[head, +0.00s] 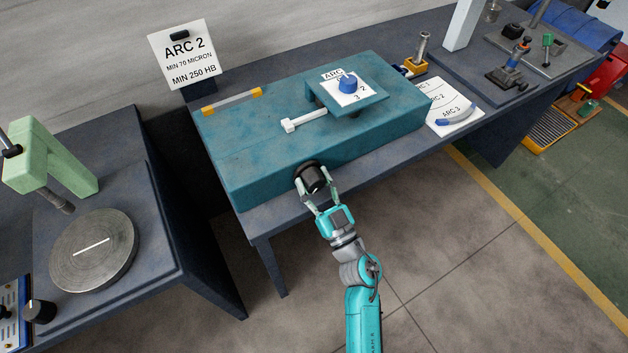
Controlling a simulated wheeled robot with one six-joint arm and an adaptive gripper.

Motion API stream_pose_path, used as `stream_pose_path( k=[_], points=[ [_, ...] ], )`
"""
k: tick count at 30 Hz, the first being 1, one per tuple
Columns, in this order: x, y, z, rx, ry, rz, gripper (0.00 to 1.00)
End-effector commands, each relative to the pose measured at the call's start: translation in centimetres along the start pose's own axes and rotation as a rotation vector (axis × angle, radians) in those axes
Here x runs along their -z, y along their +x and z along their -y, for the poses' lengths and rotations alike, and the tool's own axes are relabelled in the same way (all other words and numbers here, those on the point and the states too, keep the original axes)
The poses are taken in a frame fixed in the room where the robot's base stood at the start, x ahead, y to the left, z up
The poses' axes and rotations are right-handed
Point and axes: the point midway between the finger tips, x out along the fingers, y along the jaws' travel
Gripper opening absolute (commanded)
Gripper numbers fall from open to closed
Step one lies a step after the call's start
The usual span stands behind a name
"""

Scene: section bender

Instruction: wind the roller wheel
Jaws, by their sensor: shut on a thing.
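The section bender is a teal block-shaped machine (240,150) on a dark bench in the middle of the head view. A black roller wheel (309,169) sits on its front face. My gripper (314,188) is at the wheel from the front, with its fingers on either side of the wheel and shut on it. The fingers hide part of the wheel's rim. On top of the machine are a white-faced dial plate with a blue knob (348,83) and a white T-shaped bar (305,121).
A sign reading ARC 2 (185,53) stands behind the machine. A card with ARC lines and a blue curved piece (455,113) lies to its right. A bench with a round metal disc (93,250) and a green arm (50,155) is at left. Floor in front is clear.

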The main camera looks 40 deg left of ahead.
Motion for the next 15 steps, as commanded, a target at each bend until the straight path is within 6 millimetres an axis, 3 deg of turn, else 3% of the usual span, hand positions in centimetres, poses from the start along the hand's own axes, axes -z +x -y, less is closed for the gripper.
stream_pose_path(
  k=[15],
  points=[
    [-0.01, -0.03, -0.14, 0.07, -0.17, 0.0, 0.17]
  ],
)
